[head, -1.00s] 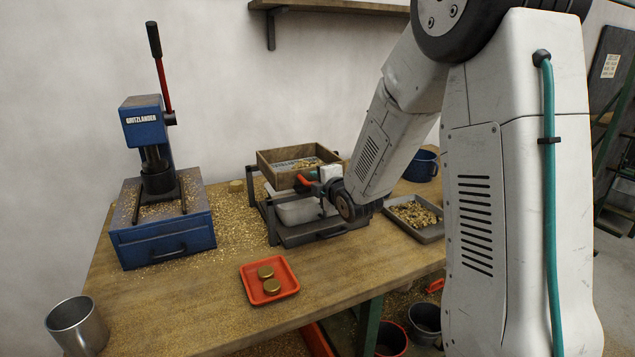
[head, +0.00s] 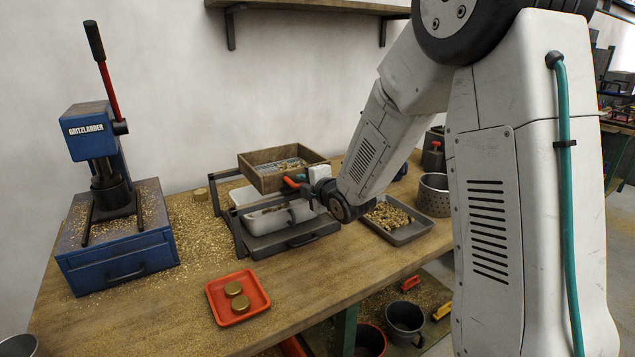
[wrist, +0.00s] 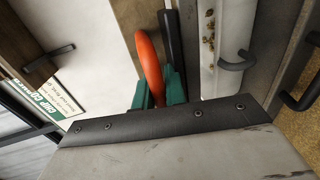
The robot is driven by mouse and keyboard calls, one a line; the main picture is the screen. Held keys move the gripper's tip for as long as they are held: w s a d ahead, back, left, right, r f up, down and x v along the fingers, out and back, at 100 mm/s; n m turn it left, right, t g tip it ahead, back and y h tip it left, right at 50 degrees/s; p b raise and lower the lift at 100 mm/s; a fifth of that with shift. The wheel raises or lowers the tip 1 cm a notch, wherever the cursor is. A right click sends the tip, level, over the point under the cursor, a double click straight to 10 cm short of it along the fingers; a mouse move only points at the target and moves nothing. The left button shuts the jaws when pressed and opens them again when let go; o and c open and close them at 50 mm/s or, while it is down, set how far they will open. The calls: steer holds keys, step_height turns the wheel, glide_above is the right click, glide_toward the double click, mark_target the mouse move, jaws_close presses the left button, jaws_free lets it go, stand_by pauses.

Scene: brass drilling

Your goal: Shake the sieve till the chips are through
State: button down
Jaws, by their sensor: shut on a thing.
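The sieve (head: 258,178) is a square wooden frame with a wire mesh bottom, on a dark metal rack in the head view. Some light bits show on its mesh; how many chips lie there I cannot tell. Its orange-red handle (head: 292,183) points toward my arm. My gripper (head: 308,181) is shut on this handle; in the wrist view the handle (wrist: 149,65) stands between the green fingers. A white bin (head: 262,220) sits under the sieve. Brass chips show in a pale channel in the wrist view.
A blue lever press (head: 110,250) stands at the left amid scattered chips. A red tray (head: 222,313) with two brass discs lies in front. A grey tray of chips (head: 410,236) and a perforated pot (head: 434,185) stand at right. A shelf (head: 300,5) hangs above. The front tabletop is mostly clear.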

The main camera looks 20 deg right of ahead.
steer(key=c, duration=1.7)
jaws_free()
steer(key=shift+v, duration=3.9)
